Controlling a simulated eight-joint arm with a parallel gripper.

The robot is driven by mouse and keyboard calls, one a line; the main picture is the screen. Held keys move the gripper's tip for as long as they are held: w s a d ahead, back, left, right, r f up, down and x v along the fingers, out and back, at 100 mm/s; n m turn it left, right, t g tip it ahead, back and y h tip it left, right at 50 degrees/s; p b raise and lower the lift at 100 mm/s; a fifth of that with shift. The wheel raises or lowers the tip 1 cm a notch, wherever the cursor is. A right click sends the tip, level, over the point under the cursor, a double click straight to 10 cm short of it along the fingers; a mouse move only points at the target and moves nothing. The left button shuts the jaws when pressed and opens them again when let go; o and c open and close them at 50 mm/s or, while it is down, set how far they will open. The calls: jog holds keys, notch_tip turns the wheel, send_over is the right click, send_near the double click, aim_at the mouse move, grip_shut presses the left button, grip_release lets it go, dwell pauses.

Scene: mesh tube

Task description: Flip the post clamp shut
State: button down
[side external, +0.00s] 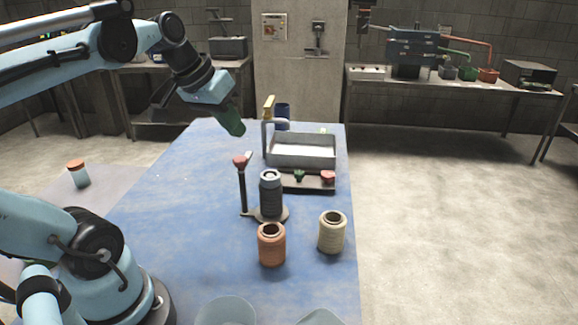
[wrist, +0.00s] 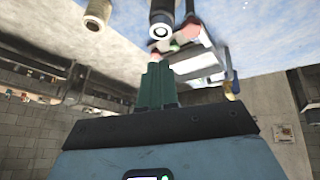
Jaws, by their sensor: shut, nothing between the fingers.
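The post clamp is a thin black post (side external: 242,190) with a red piece (side external: 239,160) and a small pale piece at its top. It rises from a flat dark base beside a dark grey ribbed cylinder (side external: 270,195), which stands upright. The clamp top looks raised, not over the cylinder; its exact hinge angle is too small to tell. My gripper (side external: 232,124) has green fingers, shut and empty, above the blue table, behind and above the post top and apart from it. In the wrist view the shut fingers (wrist: 157,85) point toward the dark cylinder (wrist: 162,18).
An orange spool (side external: 271,246) and a cream spool (side external: 332,234) stand in front of the cylinder. Behind it are a dark strip with red and green pieces (side external: 300,177), a metal tray (side external: 303,163) and a yellow-topped handle (side external: 268,107). The table's left half (side external: 180,190) is clear.

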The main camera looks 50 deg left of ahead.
aim_at(244, 157)
jog(key=s+a+n+t, duration=0.1)
jog(key=s+a+n, duration=0.35)
jog(key=a, duration=0.85)
jog(key=shift+t+h, duration=0.3)
jog(key=f, duration=0.4)
jog(key=shift+s+a+f, duration=0.1)
jog(key=shift+s, duration=0.25)
jog(key=shift+w+f, duration=0.1)
jog(key=w+d+f, duration=0.3)
jog(key=w+f, duration=0.4)
jog(key=w, duration=0.1)
jog(key=shift+w+d+f, duration=0.25)
jog(key=shift+w+f, duration=0.05)
jog(key=shift+f, duration=0.05)
